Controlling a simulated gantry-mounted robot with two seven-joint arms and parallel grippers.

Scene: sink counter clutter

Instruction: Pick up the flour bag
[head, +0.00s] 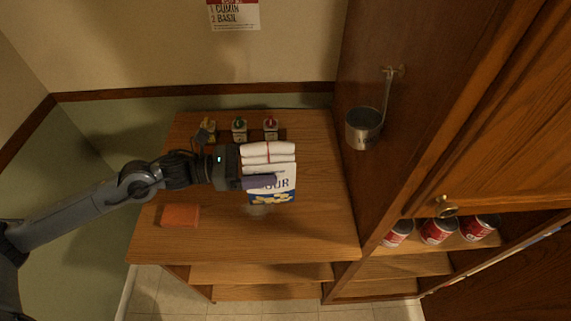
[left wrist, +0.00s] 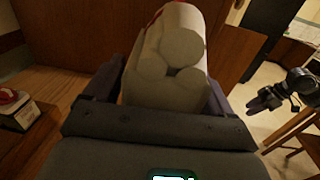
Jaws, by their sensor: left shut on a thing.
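The flour bag (head: 284,184) is white with a dark blue and yellow lower part and a red band near its folded top. It is at the middle of the wooden counter in the head view. My left gripper (head: 262,183) comes in from the left and is shut on the bag, one finger across its printed front. In the left wrist view the bag's white rolled end (left wrist: 172,62) stands between the two fingers. Whether the bag touches the counter is unclear. My right gripper (left wrist: 268,98) shows small and dark at the right of the left wrist view; its jaw state is unclear.
Several small spice containers (head: 239,129) stand behind the bag. An orange block (head: 180,216) lies at the counter's front left. A metal cup (head: 363,128) hangs on the cabinet side at right. Red-labelled cans (head: 438,231) stand on a shelf. The counter's front right (head: 320,235) is clear.

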